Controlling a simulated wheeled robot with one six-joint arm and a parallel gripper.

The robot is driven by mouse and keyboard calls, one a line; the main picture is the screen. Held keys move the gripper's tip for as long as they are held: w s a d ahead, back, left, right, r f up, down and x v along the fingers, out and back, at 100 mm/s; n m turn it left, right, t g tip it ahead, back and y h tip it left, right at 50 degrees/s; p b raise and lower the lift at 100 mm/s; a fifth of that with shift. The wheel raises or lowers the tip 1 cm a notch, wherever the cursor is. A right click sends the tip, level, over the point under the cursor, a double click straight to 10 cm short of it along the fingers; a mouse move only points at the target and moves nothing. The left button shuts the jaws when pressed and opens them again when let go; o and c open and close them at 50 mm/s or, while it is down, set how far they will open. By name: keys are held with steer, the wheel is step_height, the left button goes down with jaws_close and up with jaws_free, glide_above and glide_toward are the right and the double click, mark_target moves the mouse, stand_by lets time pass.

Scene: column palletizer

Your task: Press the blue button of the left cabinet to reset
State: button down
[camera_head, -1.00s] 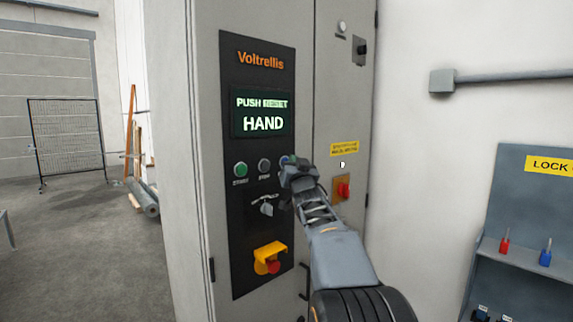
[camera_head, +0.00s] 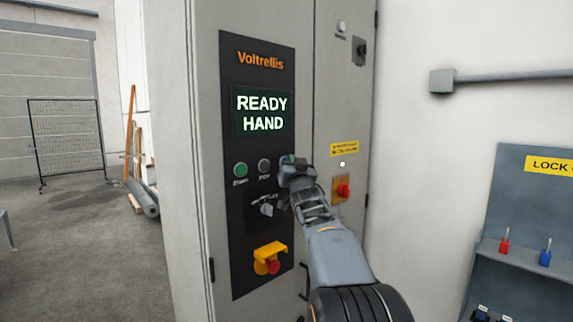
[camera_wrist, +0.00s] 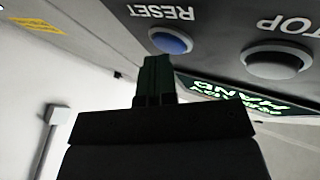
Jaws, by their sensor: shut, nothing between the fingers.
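The cabinet (camera_head: 180,120) is tall and grey with a black control panel (camera_head: 240,195). Its display (camera_head: 262,113) reads "READY HAND". The blue button (camera_wrist: 171,41), labelled "RESET", shows upside down in the wrist view. In the head view it is mostly hidden behind my gripper (camera_head: 292,163). My gripper is shut and empty, and its fingertips also show in the wrist view (camera_wrist: 154,62) right at the button's lower edge. I cannot tell whether they touch it.
A green button (camera_head: 240,170) and a dark stop button (camera_head: 264,165) sit left of my gripper. Below are a selector switch (camera_head: 266,210) and a red emergency stop (camera_head: 273,267) in a yellow shroud. A red switch (camera_head: 343,190) is at right. A lockout board (camera_head: 525,220) hangs further right.

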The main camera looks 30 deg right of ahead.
steer(key=shift+s, duration=0.2)
steer(key=shift+s+d+b, duration=0.15)
steer(key=shift+s+b, duration=0.15)
steer(key=shift+s, duration=0.25)
steer(key=shift+s+d, duration=0.25)
steer(key=shift+s, duration=1)
steer(key=shift+s+d, duration=0.2)
steer(key=shift+s, duration=1.05)
